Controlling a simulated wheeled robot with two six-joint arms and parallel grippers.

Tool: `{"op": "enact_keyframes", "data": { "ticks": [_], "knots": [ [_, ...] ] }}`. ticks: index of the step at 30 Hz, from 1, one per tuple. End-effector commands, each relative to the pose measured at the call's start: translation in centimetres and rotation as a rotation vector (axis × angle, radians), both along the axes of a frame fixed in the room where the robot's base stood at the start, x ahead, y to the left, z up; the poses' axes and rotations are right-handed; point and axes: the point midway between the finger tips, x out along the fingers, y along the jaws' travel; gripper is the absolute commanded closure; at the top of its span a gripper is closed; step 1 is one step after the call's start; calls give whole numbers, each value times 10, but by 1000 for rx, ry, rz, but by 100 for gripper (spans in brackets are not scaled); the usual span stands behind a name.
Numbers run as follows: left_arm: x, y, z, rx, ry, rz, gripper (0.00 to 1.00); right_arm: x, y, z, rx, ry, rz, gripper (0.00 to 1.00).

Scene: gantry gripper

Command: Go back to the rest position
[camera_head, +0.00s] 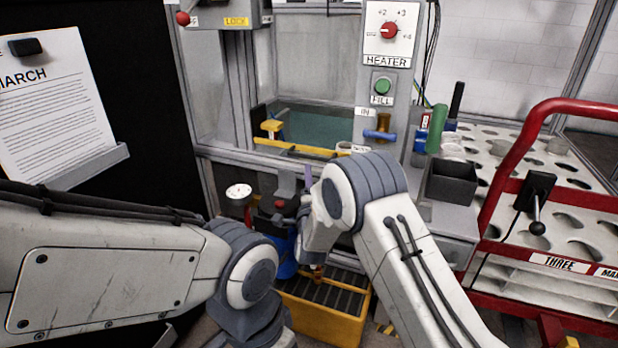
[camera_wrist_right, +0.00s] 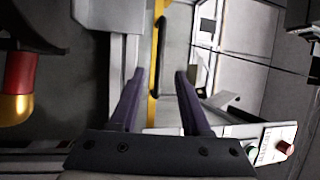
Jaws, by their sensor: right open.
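My right arm (camera_head: 400,260) reaches in from the lower right, bent at a grey-ringed joint. My right gripper (camera_wrist_right: 157,88) shows in the right wrist view with its two dark purple fingers apart and nothing between them. In the head view only a purple bit of it (camera_head: 308,177) shows, in front of the machine frame; the rest is hidden by my arm. My left arm (camera_head: 110,265) crosses the lower left of the head view. Its gripper does not show.
The heater panel (camera_head: 377,62) has a red dial (camera_head: 389,30) and a green button (camera_head: 382,86). A yellow bar (camera_head: 300,146) crosses the tank front. A yellow crate (camera_head: 325,317) stands below. A red-railed cart (camera_head: 580,207) is at right, beside a dark open box (camera_head: 452,182).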

Motion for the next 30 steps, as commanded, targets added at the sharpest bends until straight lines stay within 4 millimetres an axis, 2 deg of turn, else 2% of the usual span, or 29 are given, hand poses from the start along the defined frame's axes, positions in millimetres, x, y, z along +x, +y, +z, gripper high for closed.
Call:
{"op": "enact_keyframes", "data": {
  "ticks": [3, 13, 16, 19, 23, 26, 29, 30],
  "knots": [
    [0, 0, 2, 0, 0, 0, 50, -6, 0, -1, 0, 0, 1, 53],
    [0, 0, 1, 0, 0, 0, 50, -7, 1, 0, -4, 4, 3, 53],
    [0, 0, 2, 0, 0, 0, 50, -9, 10, 5, -43, 48, 25, 53],
    [0, 0, 2, 0, 0, 0, 50, -21, 29, 11, -145, 155, 84, 53],
    [0, 0, 2, 0, 0, 0, 50, -60, 59, 17, -367, 344, 227, 53],
    [0, 0, 3, 0, 0, 0, 50, -107, 75, 16, -566, 479, 368, 53],
    [0, 0, 3, 0, 0, 0, 50, -165, 80, 14, -775, 590, 528, 53],
    [0, 0, 3, 0, 0, 0, 50, -191, 79, 12, -860, 629, 596, 53]
  ]
}}
